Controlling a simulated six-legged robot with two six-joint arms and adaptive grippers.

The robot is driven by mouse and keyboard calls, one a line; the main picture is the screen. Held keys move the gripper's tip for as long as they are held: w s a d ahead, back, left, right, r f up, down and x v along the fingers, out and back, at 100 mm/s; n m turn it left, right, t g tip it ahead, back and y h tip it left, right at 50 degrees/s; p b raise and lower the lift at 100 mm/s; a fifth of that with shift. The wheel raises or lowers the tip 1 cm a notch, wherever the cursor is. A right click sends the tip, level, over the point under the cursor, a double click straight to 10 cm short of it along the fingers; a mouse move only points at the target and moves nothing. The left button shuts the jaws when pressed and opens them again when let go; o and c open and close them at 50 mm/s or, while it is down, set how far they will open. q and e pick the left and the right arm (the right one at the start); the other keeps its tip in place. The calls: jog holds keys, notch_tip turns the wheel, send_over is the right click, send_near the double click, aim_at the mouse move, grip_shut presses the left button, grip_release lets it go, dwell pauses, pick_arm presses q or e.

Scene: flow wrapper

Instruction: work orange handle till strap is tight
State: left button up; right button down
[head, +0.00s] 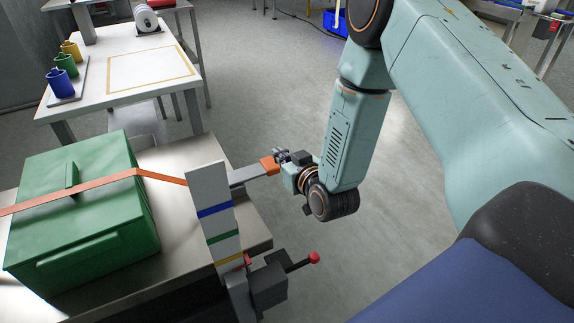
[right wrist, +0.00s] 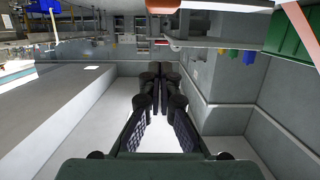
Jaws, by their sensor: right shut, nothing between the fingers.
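The orange handle (head: 268,165) is the grip at the end of a grey lever (head: 246,174), which sticks out rightward from a pale upright post (head: 208,190) with coloured bands. An orange strap (head: 100,184) lies over the green lidded box (head: 85,225) and runs to the post. It also shows at the top right of the right wrist view (right wrist: 298,27). My right gripper (head: 281,156) is at the outer end of the handle in the head view; I cannot tell if it touches. In the right wrist view its fingers (right wrist: 160,70) are shut and empty. My left gripper is out of view.
A red-knobbed lever (head: 314,257) on a dark block stands below the handle. A metal bench (head: 180,160) carries the box. A white table (head: 150,75) with blue, green and yellow cups stands behind. Open floor (head: 270,100) lies beyond the handle.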

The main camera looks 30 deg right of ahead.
jog(key=b, duration=0.2)
send_over(276, 174)
jog(key=w, duration=0.1)
jog(key=shift+a+f, duration=0.1)
jog(key=shift+f, duration=0.75)
notch_tip(276, 174, down, 2)
jog(key=shift+s+f+b, duration=0.15)
jog(key=shift+b, duration=0.15)
jog(key=shift+f, duration=0.6)
jog(key=f+m+b, duration=0.1)
jog(key=f, duration=0.1)
jog(key=f+m+y+b, duration=0.1)
jog(key=f+m+b, duration=0.1)
jog(key=f, duration=0.1)
jog(key=shift+d+f, duration=0.1)
jog(key=shift+d, duration=0.1)
jog(key=shift+s+a+f, duration=0.1)
jog(key=shift+f, duration=0.25)
